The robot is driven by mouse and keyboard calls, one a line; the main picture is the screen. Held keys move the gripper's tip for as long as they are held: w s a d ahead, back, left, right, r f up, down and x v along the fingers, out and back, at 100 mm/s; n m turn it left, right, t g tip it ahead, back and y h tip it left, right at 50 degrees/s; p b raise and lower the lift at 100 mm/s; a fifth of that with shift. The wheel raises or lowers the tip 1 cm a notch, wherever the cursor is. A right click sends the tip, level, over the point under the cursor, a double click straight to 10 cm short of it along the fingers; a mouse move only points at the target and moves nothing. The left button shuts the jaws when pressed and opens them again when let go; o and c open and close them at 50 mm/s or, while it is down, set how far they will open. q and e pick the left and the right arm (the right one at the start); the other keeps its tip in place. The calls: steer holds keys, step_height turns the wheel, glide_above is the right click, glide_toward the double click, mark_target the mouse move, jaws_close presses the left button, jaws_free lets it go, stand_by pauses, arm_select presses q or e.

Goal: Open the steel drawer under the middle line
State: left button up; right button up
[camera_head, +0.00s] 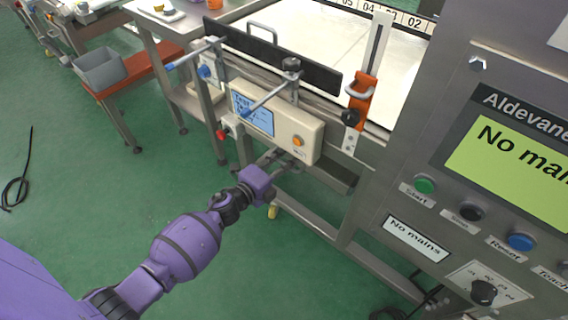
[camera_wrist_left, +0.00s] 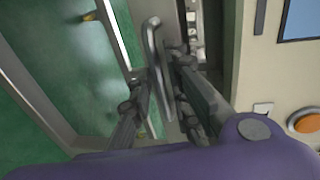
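The steel drawer (camera_head: 336,178) is a dark steel box low under the cream control box of the middle line, partly hidden by that box. My left gripper (camera_head: 287,160) is just below the control box, at the drawer's near end. In the left wrist view a bent steel bar handle (camera_wrist_left: 153,45) stands between the two fingers of my left gripper (camera_wrist_left: 160,72). The fingers are apart, one on each side of the bar, with a narrow gap showing; firm contact is not visible. My right gripper is in neither view.
The control box (camera_head: 307,133) with a blue screen and an orange button (camera_wrist_left: 305,121) is close above and beside the gripper. A steel cabinet (camera_head: 400,180) stands at the right. A grey bin (camera_head: 100,68) is at the left. Green floor at the left is mostly free.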

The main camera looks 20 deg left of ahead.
arm_select(q)
jaws_close()
steer(key=shift+s, duration=0.15)
